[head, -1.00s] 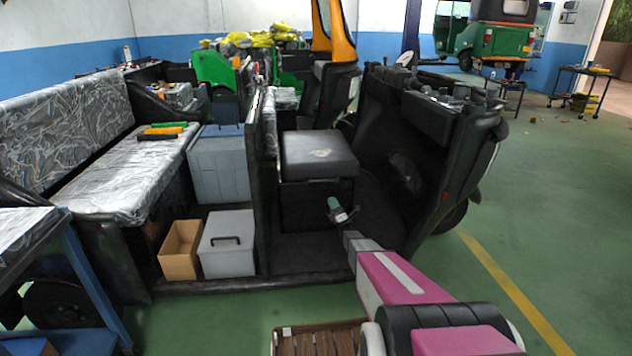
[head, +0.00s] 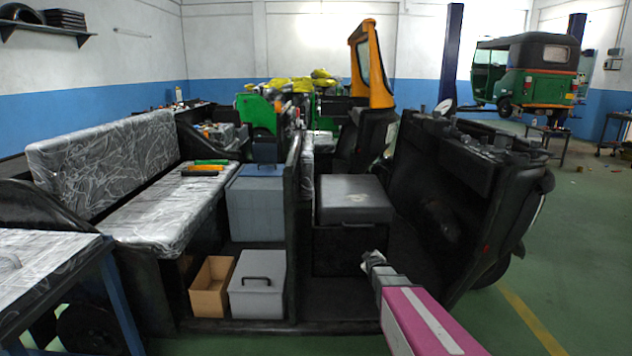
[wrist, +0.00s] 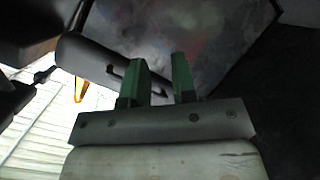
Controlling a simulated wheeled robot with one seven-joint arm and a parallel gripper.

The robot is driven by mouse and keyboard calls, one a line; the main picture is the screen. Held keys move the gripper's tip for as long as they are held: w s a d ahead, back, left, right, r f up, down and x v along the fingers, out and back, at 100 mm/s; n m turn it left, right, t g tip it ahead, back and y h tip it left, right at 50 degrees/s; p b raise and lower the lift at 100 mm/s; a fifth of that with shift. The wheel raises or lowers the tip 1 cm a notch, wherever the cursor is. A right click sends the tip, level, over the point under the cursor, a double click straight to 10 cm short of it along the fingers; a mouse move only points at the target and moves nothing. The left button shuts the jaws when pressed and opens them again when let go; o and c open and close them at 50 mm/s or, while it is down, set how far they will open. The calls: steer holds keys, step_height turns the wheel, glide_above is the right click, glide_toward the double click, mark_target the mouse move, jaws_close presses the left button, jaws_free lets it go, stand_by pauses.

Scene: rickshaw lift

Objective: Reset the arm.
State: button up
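My gripper (head: 368,261) is at the end of my pink and white arm, in the lower middle of the head view, in front of the open side of a black rickshaw (head: 470,195). In the wrist view my gripper (wrist: 162,62) shows two green fingers standing apart with an empty gap between them. Nothing is held. From the head view I cannot tell whether it touches the rickshaw's interior.
A grey lidded box (head: 258,298), an open cardboard box (head: 208,300) and a larger grey-blue bin (head: 256,210) stand left. A plastic-wrapped bench (head: 160,205) is farther left. Green floor (head: 560,310) is clear right.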

steer(key=s+a+r+m+g, duration=0.1)
steer(key=s+m+g, duration=0.3)
steer(key=s, duration=1.2)
steer(key=s+a+r+m+g, duration=0.1)
steer(key=s+a+m+g, duration=0.2)
steer(key=s+g, duration=0.6)
steer(key=s+m, duration=0.1)
steer(key=s, duration=0.5)
steer(key=shift+s+a+r+m+y, duration=0.2)
steer(key=shift+s+r+m+y, duration=0.1)
steer(key=shift+s+m, duration=0.1)
